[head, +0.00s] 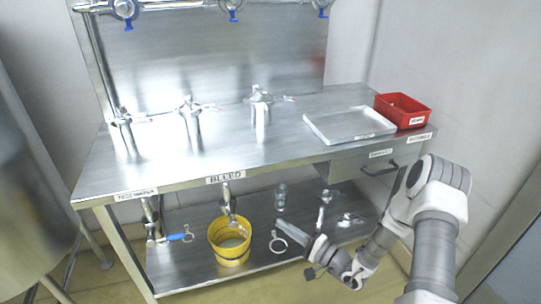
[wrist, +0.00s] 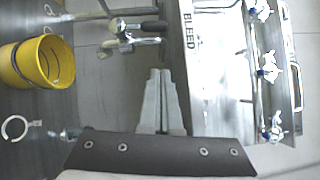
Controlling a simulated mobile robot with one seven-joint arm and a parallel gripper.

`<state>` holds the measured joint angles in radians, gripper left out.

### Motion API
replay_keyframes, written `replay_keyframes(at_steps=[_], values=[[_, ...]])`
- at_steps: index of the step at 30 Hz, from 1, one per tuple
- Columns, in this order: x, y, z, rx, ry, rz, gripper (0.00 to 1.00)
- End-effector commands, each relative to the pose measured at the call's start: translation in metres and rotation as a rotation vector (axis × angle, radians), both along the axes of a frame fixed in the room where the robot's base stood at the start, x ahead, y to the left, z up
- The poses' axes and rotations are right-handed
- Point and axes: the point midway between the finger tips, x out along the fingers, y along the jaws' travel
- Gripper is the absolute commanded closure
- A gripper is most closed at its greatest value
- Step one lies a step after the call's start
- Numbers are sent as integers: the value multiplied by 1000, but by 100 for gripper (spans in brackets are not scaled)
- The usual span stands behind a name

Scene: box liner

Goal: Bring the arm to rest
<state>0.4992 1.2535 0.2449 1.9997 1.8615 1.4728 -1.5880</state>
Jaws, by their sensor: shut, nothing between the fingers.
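My gripper (wrist: 160,75) is shut and empty in the wrist view, its two grey fingers together and pointing up in the picture. In the head view my gripper (head: 281,226) is at the end of my arm, low in front of the bench, beside the lower shelf. My arm reaches in from the lower right, bent, with the wrist held below the bench top. Nothing is held. The fingers appear apart from the bench in the wrist view, though the exact gap cannot be told.
A steel bench (head: 215,165) carries a white tray (head: 349,124), a red bin (head: 403,109) and several upright taps. On the lower shelf (head: 185,262) stand a yellow bucket (head: 229,251), under a BLEED valve (head: 228,200), and a metal ring (head: 278,241). A steel tank (head: 30,190) is at left.

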Motion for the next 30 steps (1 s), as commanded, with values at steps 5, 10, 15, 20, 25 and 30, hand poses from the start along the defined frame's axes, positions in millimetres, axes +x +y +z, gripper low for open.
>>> replay_keyframes(at_steps=[5,10,15,20,25,30], values=[[-3,6,15,-12,-6,53,100],[-19,27,57,-67,-9,233,100],[-49,46,99,-168,15,434,100],[-81,57,129,-296,48,593,100],[-116,59,155,-462,90,718,100],[-149,53,174,-652,133,797,100]])
